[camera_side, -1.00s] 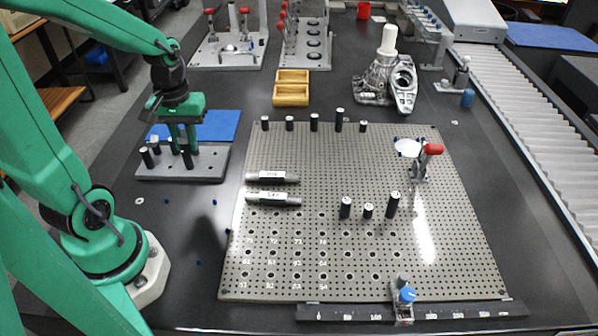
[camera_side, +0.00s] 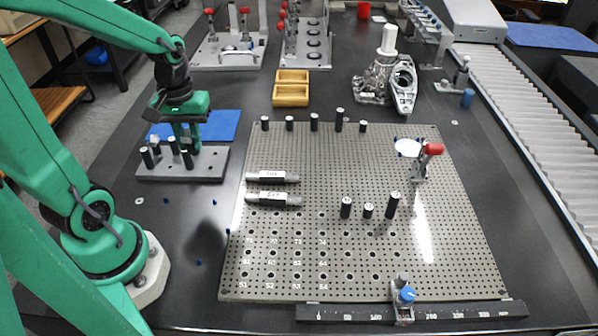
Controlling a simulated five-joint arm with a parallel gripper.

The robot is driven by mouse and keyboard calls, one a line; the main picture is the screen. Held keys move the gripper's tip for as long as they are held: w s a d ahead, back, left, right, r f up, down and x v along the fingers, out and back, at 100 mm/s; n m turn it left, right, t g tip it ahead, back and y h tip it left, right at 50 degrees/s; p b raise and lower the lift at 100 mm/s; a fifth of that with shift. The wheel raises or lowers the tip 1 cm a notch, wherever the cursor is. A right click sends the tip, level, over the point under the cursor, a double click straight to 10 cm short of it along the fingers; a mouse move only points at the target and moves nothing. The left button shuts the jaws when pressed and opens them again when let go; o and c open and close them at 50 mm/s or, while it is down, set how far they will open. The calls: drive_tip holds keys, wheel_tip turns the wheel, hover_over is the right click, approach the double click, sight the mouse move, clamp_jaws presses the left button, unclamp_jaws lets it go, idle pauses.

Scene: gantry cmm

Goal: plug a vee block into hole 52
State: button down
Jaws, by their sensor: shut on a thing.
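My gripper (camera_side: 188,137), green with dark parts, points down over the grey rack (camera_side: 205,165) at the left, where several dark pegs stand. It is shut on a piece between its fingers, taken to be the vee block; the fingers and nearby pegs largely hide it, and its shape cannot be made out. I cannot tell whether it still touches the rack. The perforated grey plate (camera_side: 330,240) lies to the right. Hole 52 (camera_side: 271,275) is in its front left area, in the lowest numbered row, and looks empty.
Two labelled cylinders (camera_side: 273,198) lie on the plate's left side. Several dark pegs (camera_side: 346,207) stand mid-plate, and more along its back edge. A red-handled clamp (camera_side: 431,150) stands at the right. A ruler bar (camera_side: 350,312) crosses the front. The numbered holes are clear.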

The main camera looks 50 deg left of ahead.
drive_tip(key=shift+w+d, duration=0.25)
drive_tip(key=shift+d, duration=0.15)
drive_tip(key=w+d+f, duration=0.1)
drive_tip(key=w+d, duration=0.1)
drive_tip(key=d, duration=1.2)
hover_over(271, 279)
drive_tip(key=f, duration=0.2)
drive_tip(key=shift+w+a+r, duration=0.2)
drive_tip(key=shift+a+r, duration=0.05)
drive_tip(key=shift+f, duration=0.25)
drive_tip(key=shift+f, duration=3.15)
drive_tip(key=shift+f, duration=0.9)
drive_tip(key=c, duration=1.2)
unclamp_jaws()
